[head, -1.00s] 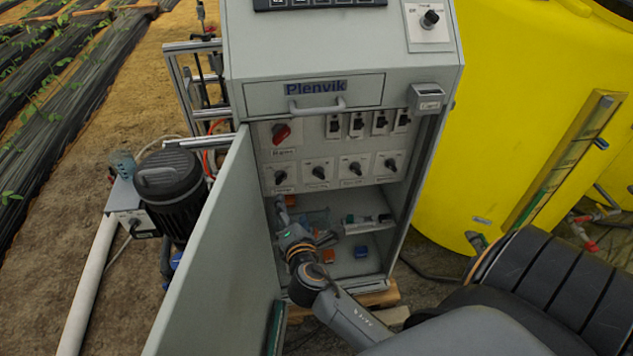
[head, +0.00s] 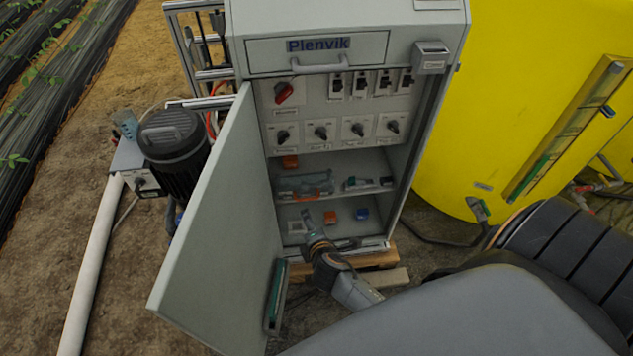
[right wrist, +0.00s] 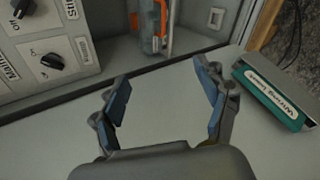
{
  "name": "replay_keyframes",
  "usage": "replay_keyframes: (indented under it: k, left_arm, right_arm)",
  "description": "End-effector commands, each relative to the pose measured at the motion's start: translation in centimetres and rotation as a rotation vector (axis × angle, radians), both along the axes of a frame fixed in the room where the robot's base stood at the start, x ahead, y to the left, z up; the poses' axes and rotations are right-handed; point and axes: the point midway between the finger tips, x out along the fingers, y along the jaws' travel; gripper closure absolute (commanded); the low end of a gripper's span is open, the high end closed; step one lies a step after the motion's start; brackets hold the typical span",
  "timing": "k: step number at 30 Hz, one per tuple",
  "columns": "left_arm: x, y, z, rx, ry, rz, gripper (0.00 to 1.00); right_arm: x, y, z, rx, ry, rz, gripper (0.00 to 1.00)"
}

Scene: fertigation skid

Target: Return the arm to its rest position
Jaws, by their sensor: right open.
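My right arm (head: 335,270) comes in from the lower right of the head view, in front of the open grey cabinet (head: 350,17). My right gripper (head: 306,222) is small there, at the lower compartment's opening. In the right wrist view the right gripper (right wrist: 163,88) is open, with nothing between its blue-grey fingers. Whether the gripper is inside the compartment or just in front of it is hard to tell. My left gripper is not in view.
Shelves hold a clear tool-like item (head: 305,184), an orange block (head: 330,217) and a blue block (head: 361,213). A yellow tank (head: 520,100) stands right, a black motor (head: 173,140) left.

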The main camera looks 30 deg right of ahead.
Motion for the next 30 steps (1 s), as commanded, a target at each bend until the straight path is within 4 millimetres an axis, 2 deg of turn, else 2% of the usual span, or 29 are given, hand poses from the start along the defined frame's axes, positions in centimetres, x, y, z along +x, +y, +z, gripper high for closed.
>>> replay_keyframes:
  k: [4,22,23,26,29,30]
  left_arm:
    - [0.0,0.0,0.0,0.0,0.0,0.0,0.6]
    - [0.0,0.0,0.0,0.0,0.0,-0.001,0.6]
    - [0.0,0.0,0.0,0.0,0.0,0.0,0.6]
    - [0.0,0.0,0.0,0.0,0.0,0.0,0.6]
    - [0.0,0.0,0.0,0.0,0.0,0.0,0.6]
    - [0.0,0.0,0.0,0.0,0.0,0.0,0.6]
  right_arm:
    - [-0.3,0.1,-0.7,0.019,0.01,-0.005,0.26]
    - [-0.6,0.2,-1.1,0.029,0.017,-0.008,0.26]
    - [-0.8,0.2,-1.5,0.039,0.023,-0.011,0.26]
    - [-2.4,0.6,-4.4,0.112,0.068,-0.04,0.26]
    - [-5.9,1.4,-9.5,0.251,0.15,-0.113,0.26]
    - [-7.8,1.7,-11.8,0.318,0.188,-0.155,0.26]
